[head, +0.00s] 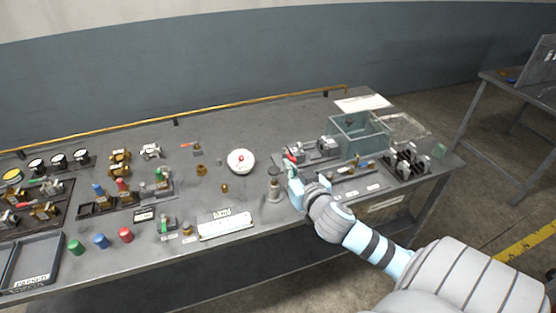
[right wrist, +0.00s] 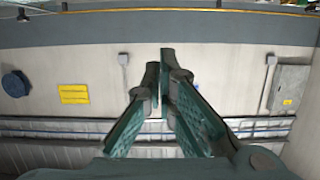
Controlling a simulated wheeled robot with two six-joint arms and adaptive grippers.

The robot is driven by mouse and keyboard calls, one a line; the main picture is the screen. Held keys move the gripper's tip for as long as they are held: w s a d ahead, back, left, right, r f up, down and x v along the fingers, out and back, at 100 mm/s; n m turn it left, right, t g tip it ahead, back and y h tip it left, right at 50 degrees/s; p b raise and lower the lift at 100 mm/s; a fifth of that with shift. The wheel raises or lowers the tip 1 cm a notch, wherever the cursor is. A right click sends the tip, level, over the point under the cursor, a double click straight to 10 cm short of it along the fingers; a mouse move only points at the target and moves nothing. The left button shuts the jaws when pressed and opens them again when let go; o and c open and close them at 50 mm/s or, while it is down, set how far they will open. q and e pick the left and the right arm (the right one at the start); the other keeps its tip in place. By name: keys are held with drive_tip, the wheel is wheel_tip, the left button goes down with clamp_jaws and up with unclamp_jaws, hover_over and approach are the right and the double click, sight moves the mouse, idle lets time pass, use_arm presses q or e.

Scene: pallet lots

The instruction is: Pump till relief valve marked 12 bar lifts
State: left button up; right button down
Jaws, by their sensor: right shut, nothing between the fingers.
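My right gripper (head: 293,176) is shut at the right part of the bench, its fingers next to a red-tipped handle (head: 291,159). I cannot tell whether they touch. In the right wrist view its fingers (right wrist: 163,70) meet with nothing between them, against the far wall. Behind the handle is a grey metal pump-like unit (head: 312,149) beside a clear tank (head: 358,136). Small brass and coloured valve fittings (head: 162,178) stand left of centre; no 12 bar marking is legible. A round white dial with a red centre (head: 240,161) lies mid-bench. My left gripper is out of view.
A small upright post (head: 274,188) stands just left of my right gripper. Several gauges (head: 60,160) line the left side. A white labelled plate (head: 226,225) and coloured caps (head: 101,240) lie along the front. The rear middle of the bench (head: 240,125) is clear.

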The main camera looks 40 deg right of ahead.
drive_tip(key=shift+d+f, duration=0.1)
drive_tip(key=shift+f, duration=0.05)
drive_tip(key=shift+w, duration=0.2)
hover_over(278, 174)
wheel_tip(278, 174, down, 2)
wheel_tip(278, 174, down, 4)
drive_tip(key=shift+r+b, duration=0.1)
drive_tip(key=shift+b, duration=0.45)
drive_tip(key=shift+f, duration=0.35)
